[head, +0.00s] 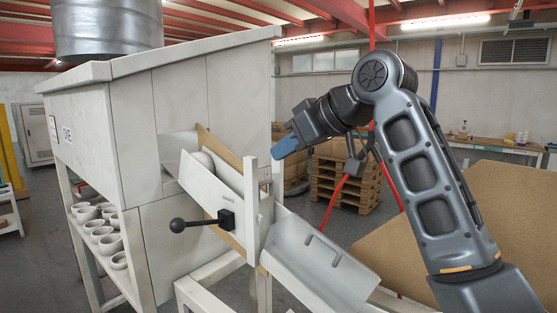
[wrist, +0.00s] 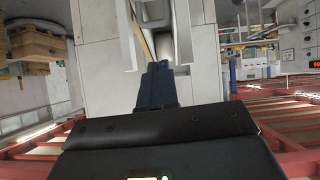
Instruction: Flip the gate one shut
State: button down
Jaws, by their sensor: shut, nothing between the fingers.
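Gate one is on a pale chute (head: 218,192) that slopes down to the right out of a white cabinet (head: 180,100) marked ONE. Its black lever with a round knob (head: 178,225) sticks out to the left from a black block on the chute's near side. A white upright post (head: 251,200) stands at the chute's lower end. Whether the gate is open or shut is unclear. My gripper (head: 284,147) is shut and empty, above and right of the post, apart from the lever. In the wrist view my gripper (wrist: 157,82) points toward the chute; the lever is not visible there.
A rounded pale object (head: 204,157) lies in the upper chute. A lower trough (head: 315,262) continues down to the right. A brown board (head: 440,225) lies right of it. White bowls (head: 103,232) sit on the shelf under the cabinet. Pallets (head: 345,180) stand behind.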

jog(key=b+v, duration=0.1)
jog(key=v, duration=0.6)
jog(key=shift+s, duration=0.15)
